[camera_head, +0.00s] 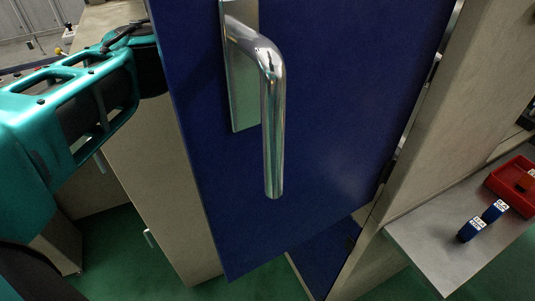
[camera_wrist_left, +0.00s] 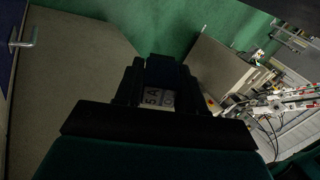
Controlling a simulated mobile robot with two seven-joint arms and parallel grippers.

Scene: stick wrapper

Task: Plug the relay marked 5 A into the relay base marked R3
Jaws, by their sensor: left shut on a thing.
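In the left wrist view my left gripper (camera_wrist_left: 156,84) is shut on a small relay (camera_wrist_left: 153,97) with a pale face. The letters "5 A" can be read on it, turned sideways; the gripper's dark fingers hide much of its body. In the head view my teal left arm comes in from the left and its gripper end is hidden behind the blue door. The relay base marked R3 cannot be made out in either view. My right gripper is in neither view.
A blue cabinet door (camera_head: 330,160) with a chrome handle (camera_head: 271,120) stands close in front. At right a grey shelf (camera_head: 440,255) bears two blue labelled pieces (camera_head: 472,229) and a red bin (camera_head: 512,172). Equipment with cables (camera_wrist_left: 285,105) is at right in the wrist view.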

